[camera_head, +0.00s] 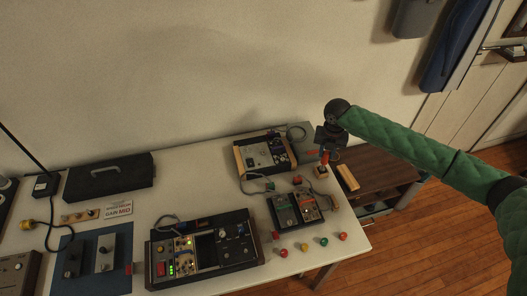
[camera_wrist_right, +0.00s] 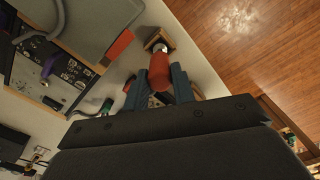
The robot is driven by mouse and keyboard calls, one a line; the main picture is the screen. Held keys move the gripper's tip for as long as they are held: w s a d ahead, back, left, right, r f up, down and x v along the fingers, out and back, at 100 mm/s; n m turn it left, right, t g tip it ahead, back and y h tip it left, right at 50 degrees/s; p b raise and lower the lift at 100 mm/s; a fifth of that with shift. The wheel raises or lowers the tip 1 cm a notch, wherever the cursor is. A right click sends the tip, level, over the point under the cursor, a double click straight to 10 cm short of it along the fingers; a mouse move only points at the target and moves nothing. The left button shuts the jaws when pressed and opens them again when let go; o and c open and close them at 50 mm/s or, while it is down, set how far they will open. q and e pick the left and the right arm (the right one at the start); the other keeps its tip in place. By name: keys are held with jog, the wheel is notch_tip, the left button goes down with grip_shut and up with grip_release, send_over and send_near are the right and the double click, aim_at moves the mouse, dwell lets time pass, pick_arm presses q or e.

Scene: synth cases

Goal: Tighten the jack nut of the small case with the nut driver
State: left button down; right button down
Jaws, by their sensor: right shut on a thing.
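My right gripper (camera_head: 325,150) is at the right end of the table. In the right wrist view its two fingers (camera_wrist_right: 170,88) are shut on the red handle of the nut driver (camera_wrist_right: 161,72). The driver's metal shaft points at a small wooden block (camera_wrist_right: 155,39); I cannot tell whether its tip sits in it. The red handle also shows in the head view (camera_head: 325,157), above the block (camera_head: 320,173). At the left, two small box-shaped cases, a dark one (camera_head: 72,258) and a grey one (camera_head: 106,252), stand on a blue mat (camera_head: 118,273). Their jack nuts are too small to make out.
Several coloured knobs (camera_head: 304,247) lie near the right front edge. A black toolbox (camera_head: 110,177) and a lamp arm (camera_head: 22,147) are at the left.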

jog(key=shift+r+p, duration=1.45)
jog(key=shift+r, duration=0.5)
